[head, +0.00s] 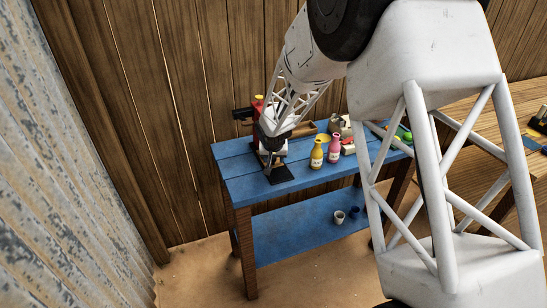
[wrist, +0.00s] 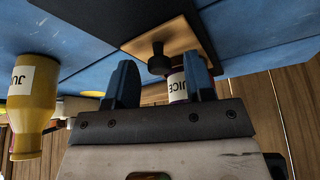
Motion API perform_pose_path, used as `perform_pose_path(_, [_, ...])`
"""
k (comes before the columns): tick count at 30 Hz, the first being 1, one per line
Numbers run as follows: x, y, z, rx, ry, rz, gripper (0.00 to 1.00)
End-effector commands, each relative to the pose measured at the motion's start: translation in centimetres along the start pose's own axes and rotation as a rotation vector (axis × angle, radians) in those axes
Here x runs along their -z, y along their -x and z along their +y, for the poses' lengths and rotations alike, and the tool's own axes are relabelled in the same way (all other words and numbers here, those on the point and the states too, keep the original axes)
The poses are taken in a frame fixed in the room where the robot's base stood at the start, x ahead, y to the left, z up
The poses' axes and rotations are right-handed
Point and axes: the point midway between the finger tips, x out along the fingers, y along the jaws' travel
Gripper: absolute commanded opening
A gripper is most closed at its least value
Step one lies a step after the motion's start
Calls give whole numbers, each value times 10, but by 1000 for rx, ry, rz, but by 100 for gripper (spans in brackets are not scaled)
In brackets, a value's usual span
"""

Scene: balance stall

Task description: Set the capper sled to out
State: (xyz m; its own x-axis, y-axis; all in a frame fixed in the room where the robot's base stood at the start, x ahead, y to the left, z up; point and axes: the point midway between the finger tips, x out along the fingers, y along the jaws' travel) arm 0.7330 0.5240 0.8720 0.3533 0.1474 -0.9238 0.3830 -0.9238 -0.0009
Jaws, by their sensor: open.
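In the wrist view, which shows the bench upside down, a tan plate (wrist: 184,34) with a black knob (wrist: 158,63) looks like the sled. My open gripper (wrist: 160,70) has its two blue fingers on either side of the knob in the picture. I cannot tell whether they touch it. A juice-labelled bottle (wrist: 177,86) shows partly behind the right finger.
A yellow bottle (head: 316,155) and a pink bottle (head: 334,150) stand to the right on the blue bench (head: 238,190). The yellow bottle also shows in the wrist view (wrist: 34,105). Cups (head: 339,217) stand on the lower shelf. A plank wall is close behind.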

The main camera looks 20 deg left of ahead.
Motion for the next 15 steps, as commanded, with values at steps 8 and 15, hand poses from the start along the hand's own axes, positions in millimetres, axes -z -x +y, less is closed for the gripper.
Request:
perform_pose_path(8, [0, 0, 0, 0, 0, 0, 39])
perform_pose_path(15, [0, 0, 0, 0, 0, 0, 3])
